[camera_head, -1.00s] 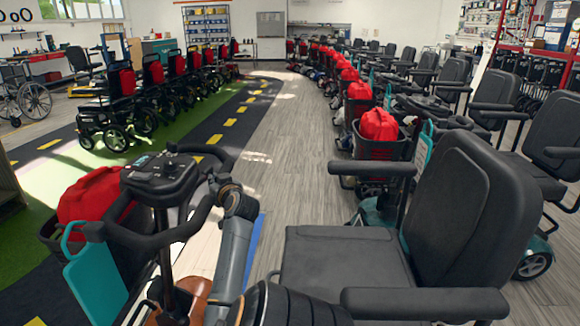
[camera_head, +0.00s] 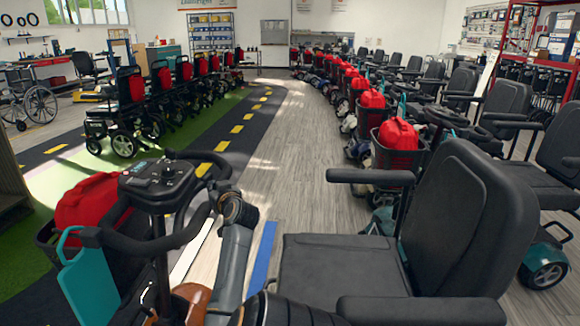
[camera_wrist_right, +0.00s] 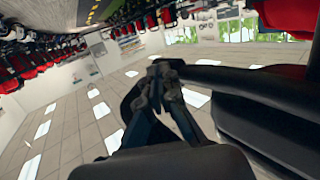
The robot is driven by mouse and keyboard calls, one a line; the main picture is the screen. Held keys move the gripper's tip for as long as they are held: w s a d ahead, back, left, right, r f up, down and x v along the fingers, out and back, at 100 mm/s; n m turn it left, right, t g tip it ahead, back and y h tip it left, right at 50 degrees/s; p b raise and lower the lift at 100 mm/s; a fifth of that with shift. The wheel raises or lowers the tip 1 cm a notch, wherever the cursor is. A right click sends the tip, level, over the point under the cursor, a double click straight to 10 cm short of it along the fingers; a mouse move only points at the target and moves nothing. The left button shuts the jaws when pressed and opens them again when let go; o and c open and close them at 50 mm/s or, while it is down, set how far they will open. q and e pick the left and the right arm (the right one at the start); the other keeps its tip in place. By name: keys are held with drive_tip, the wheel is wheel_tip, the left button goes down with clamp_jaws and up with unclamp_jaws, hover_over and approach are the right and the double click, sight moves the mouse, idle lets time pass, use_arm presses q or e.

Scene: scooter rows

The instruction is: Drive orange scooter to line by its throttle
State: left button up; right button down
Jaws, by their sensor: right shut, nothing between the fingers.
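The orange scooter has a patch of orange body (camera_head: 192,296) low in the head view, under a black tiller with a control panel (camera_head: 158,176). A red bag in its front basket and a teal panel are left of the tiller. A dark grey seat (camera_head: 345,268) is at the right. My right gripper (camera_head: 228,203) is at the tiller's right handlebar, by the throttle side. In the right wrist view its fingers (camera_wrist_right: 160,85) are shut and empty beside a black bar. Contact with the throttle is hidden. My left gripper is out of view.
A blue floor strip (camera_head: 263,255) and a white strip (camera_head: 190,250) lie beyond the tiller. Scooters with red bags (camera_head: 398,135) line the right, wheelchairs (camera_head: 125,120) the left. Grey floor (camera_head: 285,150) between them is clear.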

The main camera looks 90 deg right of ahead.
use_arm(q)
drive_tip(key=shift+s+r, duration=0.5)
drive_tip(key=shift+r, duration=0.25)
use_arm(e)
drive_tip(key=s, duration=0.8)
drive_tip(key=shift+s, duration=0.3)
use_arm(q)
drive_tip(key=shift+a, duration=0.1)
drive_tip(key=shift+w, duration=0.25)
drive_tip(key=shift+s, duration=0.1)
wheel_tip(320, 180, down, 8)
drive_tip(key=p, duration=0.1)
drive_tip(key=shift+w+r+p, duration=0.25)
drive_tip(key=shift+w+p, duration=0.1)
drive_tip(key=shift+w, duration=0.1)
use_arm(e)
drive_tip(key=f+v, duration=0.1)
drive_tip(key=v, duration=0.8)
drive_tip(key=shift+a, duration=0.4)
